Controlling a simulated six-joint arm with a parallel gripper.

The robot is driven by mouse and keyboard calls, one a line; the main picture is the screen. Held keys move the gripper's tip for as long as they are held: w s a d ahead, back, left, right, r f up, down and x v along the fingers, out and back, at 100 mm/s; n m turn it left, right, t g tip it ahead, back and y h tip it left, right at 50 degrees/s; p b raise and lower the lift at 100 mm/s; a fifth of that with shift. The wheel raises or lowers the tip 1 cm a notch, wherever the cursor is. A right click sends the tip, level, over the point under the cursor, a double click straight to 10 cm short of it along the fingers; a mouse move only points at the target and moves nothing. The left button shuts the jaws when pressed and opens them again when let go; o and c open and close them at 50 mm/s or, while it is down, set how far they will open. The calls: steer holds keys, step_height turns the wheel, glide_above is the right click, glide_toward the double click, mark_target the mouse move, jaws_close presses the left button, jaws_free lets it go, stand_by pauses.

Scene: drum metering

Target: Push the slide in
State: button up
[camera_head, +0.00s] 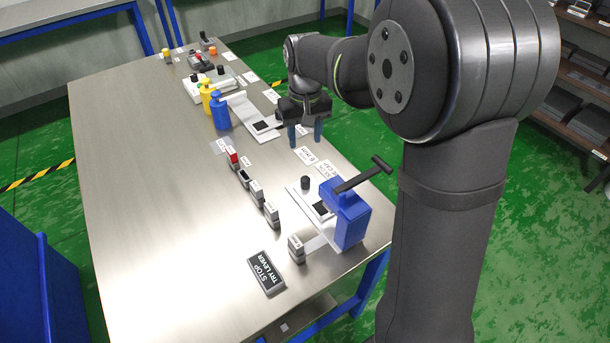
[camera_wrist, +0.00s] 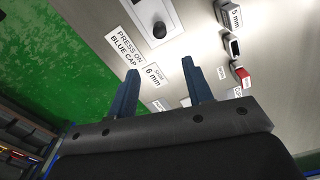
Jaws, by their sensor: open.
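My gripper (camera_head: 305,140) is open and empty, fingers pointing down above the right side of the table. In the wrist view its two blue fingers (camera_wrist: 161,68) stand apart with nothing between them. A blue device (camera_head: 350,214) with a black T-shaped lever stands at the near right of the table. Beside it is a white plate (camera_head: 297,190) with a black knob (camera_head: 305,183); the knob also shows in the wrist view (camera_wrist: 159,29). A second blue device (camera_head: 220,112) stands farther back, beside a white plate with a dark square (camera_head: 262,127). I cannot tell which part is the slide.
Several small labelled blocks (camera_head: 256,193) stand in a row mid-table. A dark sign (camera_head: 266,273) reads "STOP TRY LEVER". A yellow device (camera_head: 206,98) stands at the back. The table's left side (camera_head: 140,200) is clear.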

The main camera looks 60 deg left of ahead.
mark_target(305, 178)
step_height(305, 178, down, 15)
steer(key=shift+r, duration=0.1)
stand_by(0.3)
